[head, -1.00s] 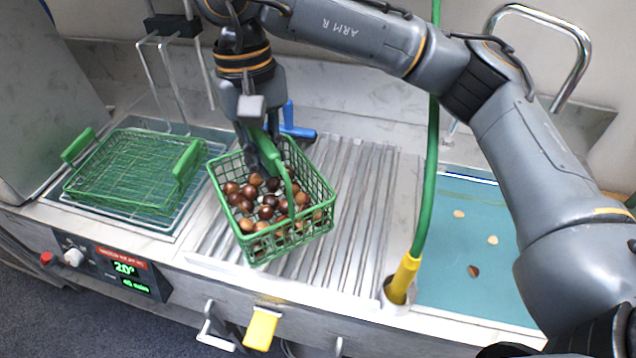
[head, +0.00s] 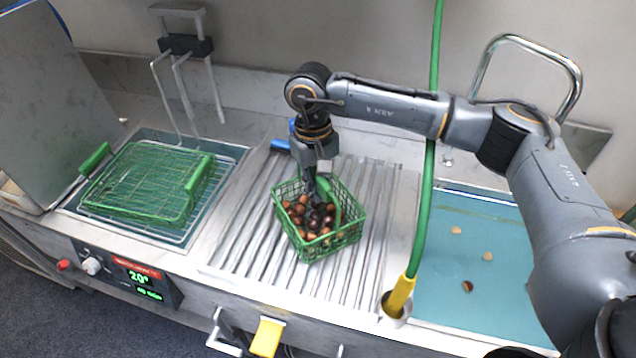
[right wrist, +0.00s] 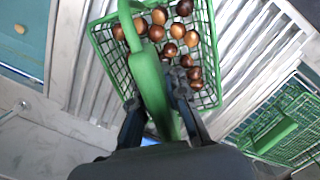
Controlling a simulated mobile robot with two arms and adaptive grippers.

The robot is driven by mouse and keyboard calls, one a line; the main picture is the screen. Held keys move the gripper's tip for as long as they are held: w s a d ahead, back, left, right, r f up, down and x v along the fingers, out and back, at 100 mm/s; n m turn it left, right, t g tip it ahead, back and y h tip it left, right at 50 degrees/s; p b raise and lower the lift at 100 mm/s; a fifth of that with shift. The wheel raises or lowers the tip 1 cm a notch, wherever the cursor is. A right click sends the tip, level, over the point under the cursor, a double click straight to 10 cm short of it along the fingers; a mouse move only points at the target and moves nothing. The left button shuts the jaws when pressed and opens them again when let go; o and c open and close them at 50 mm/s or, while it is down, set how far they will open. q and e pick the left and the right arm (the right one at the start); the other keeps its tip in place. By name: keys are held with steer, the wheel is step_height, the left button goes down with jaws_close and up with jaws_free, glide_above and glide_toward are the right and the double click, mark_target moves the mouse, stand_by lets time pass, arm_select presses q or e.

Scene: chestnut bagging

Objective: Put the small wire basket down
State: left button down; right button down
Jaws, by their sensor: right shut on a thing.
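The small green wire basket (head: 335,240) holds several brown chestnuts (head: 312,218). It is over the ribbed metal drainboard (head: 250,240) in the head view; I cannot tell whether its bottom touches the ribs. My right gripper (head: 318,185) is above it, shut on its green handle. In the right wrist view the fingers (right wrist: 158,105) are on either side of the handle (right wrist: 150,75), and the basket (right wrist: 115,65) shows beyond them. My left gripper is not in view.
A larger green wire basket (head: 128,209) with green handles sits on a rack at the left. A teal surface (head: 470,310) at the right bears a few chestnut pieces. A green hose (head: 430,190) rises between drainboard and teal surface. Ribs around the basket are clear.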

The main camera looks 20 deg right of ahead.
steer(key=shift+f, duration=0.1)
steer(key=shift+f+b, duration=0.2)
steer(key=shift+b, duration=0.1)
steer(key=c, duration=1.3)
jaws_free()
steer(key=shift+c, duration=0.2)
steer(key=shift+r, duration=0.15)
steer(key=r+b, duration=0.1)
steer(key=r, duration=0.2)
steer(key=w+r+b, duration=0.1)
steer(key=r, duration=0.3)
steer(key=r+b, duration=0.1)
steer(key=r, duration=0.3)
steer(key=shift+w+a, duration=0.15)
steer(key=shift+a, duration=0.05)
steer(key=shift+r, duration=0.55)
